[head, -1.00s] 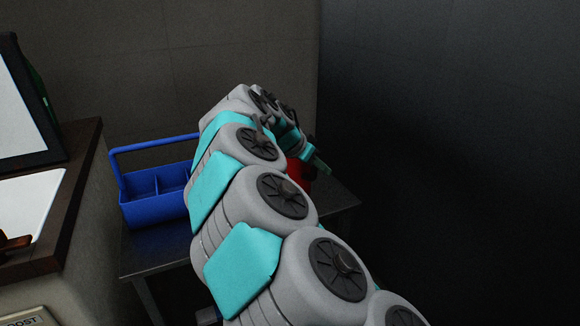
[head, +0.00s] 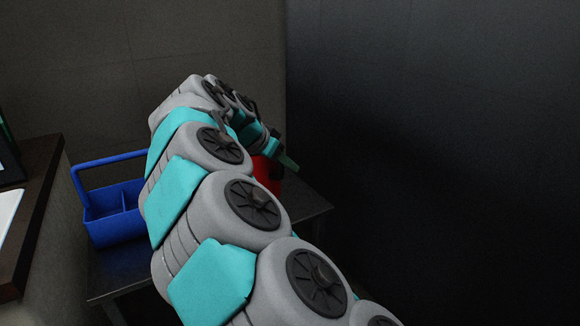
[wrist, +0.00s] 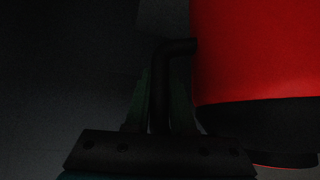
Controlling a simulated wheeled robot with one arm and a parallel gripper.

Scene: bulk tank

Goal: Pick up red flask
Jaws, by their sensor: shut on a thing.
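The red flask (head: 267,172) is at the far end of my arm, above or on the dark table, mostly hidden behind my arm. In the wrist view the red flask (wrist: 262,50) fills the upper right, with a dark band around its lower part. Its dark, bent handle (wrist: 178,47) runs between my gripper's green fingers. My gripper (wrist: 160,95) is shut on this handle, beside the flask's body. In the head view my gripper (head: 284,160) shows as a green fingertip beside the flask. I cannot tell whether the flask's base touches the table.
A blue caddy (head: 120,212) with a raised handle stands on the dark table (head: 305,205), left of my arm. A wooden-edged counter (head: 38,190) stands at the left. Walls close in behind and to the right. The table's right end looks clear.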

